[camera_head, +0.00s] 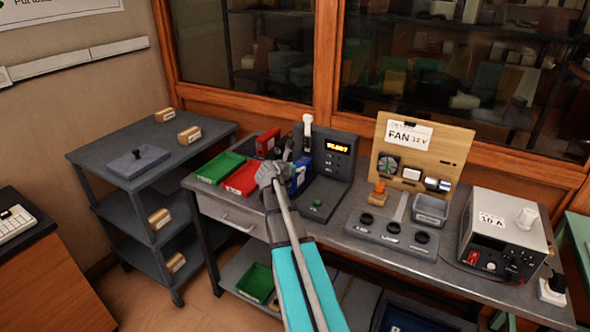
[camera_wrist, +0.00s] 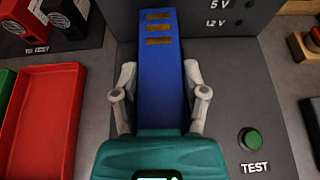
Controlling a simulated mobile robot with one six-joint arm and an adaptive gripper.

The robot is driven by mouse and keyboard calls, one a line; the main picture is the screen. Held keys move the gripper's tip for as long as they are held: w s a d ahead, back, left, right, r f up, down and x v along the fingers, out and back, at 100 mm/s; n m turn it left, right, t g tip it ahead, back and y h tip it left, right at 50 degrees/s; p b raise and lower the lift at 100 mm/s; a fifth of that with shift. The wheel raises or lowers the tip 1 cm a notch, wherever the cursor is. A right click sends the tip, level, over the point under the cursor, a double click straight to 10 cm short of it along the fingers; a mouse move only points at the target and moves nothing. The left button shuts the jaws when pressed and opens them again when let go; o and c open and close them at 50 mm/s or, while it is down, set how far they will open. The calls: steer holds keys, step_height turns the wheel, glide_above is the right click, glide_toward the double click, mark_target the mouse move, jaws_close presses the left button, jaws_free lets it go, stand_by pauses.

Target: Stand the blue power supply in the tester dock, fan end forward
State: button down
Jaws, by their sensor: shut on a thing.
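The blue power supply (camera_head: 301,176) is a blue block, partly hidden by my gripper in the head view. In the wrist view the blue power supply (camera_wrist: 163,85) lies between both fingers, with gold contact strips at its far end. My gripper (camera_wrist: 160,75) is shut on its sides; it also shows in the head view (camera_head: 272,172). The tester dock (camera_head: 341,152) is a dark grey unit with an amber display and a green TEST button (camera_wrist: 250,139). The supply is at the dock's left part; I cannot tell whether it touches the base. Its fan end is not visible.
Green (camera_head: 219,167) and red (camera_head: 243,179) trays lie left of the dock. Red and black units stand in a holder marked TO TEST (camera_wrist: 36,50). A fan board (camera_head: 423,150), a knob panel (camera_head: 392,232) and a 10 A supply (camera_head: 505,235) stand to the right.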

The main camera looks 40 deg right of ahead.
steer(key=shift+f, duration=0.2)
steer(key=shift+c, duration=0.6)
jaws_free()
steer(key=shift+r, duration=0.1)
steer(key=shift+r, duration=0.1)
steer(key=shift+s+a+r, duration=0.1)
steer(key=shift+a+r, duration=0.05)
steer(key=p+v, duration=0.4)
steer(key=v, duration=0.7)
steer(key=shift+a+p, duration=0.3)
steer(key=shift+a, duration=0.1)
